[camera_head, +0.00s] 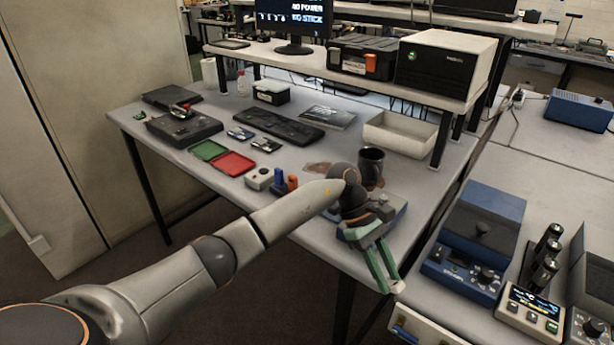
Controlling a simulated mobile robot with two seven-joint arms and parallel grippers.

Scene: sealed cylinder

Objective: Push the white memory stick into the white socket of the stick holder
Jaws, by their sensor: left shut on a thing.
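My left gripper (389,284), with green fingers, hangs near the front right edge of the main table (318,236), pointing down and toward the camera. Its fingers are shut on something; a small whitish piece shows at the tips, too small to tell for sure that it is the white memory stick. A blue stick and an orange stick stand upright in what looks like the stick holder (283,189), left of my forearm. A white socket cannot be made out there. My right gripper is out of view.
A dark mug (371,166) stands just behind my left wrist, and a blue-grey device lies partly hidden under it. Green and red trays (232,163), a white bin (399,134) and a keyboard (278,125) lie farther back.

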